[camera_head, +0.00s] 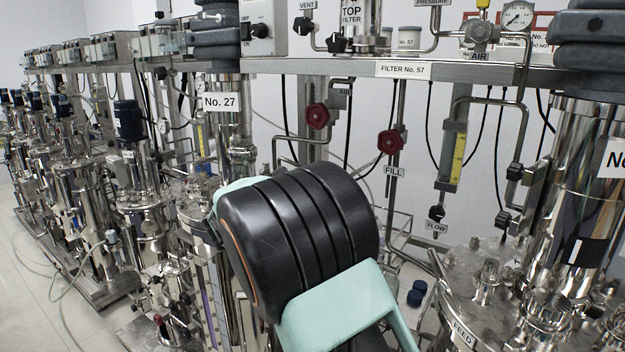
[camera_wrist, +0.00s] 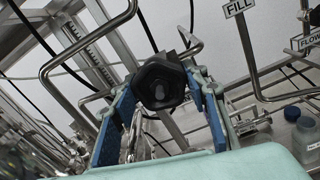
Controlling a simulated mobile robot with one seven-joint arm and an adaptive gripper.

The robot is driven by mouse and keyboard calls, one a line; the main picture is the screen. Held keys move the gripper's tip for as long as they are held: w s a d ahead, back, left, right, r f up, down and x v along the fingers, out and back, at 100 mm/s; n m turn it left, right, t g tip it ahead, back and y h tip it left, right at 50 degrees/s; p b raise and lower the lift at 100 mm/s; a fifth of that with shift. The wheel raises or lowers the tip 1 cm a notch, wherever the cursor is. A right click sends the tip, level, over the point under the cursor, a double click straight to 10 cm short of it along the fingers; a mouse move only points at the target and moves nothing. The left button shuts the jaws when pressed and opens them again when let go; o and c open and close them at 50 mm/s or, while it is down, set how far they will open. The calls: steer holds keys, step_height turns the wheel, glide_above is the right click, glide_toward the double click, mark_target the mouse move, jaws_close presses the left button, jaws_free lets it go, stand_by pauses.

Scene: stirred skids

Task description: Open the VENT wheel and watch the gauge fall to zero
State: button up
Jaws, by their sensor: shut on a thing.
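In the head view, a VENT label (camera_head: 307,5) is at the top, with a black star-shaped knob (camera_head: 303,27) just below it. A second black knob (camera_head: 337,42) is to its right. A round white gauge (camera_head: 517,16) is at the upper right; its needle is too small to read. In the wrist view, my gripper (camera_wrist: 160,88) has its blue-padded fingers on either side of a dark faceted knob (camera_wrist: 161,78) and is shut on it. No label shows on this knob. In the head view my own arm hides the fingers and this knob.
Red wheels for AIR (camera_head: 317,116) and FILL (camera_head: 388,142) hang below the rail (camera_head: 405,69). A steel vessel lid (camera_head: 470,290) is at lower right.

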steer(key=o, duration=1.2)
steer(key=v, duration=1.2)
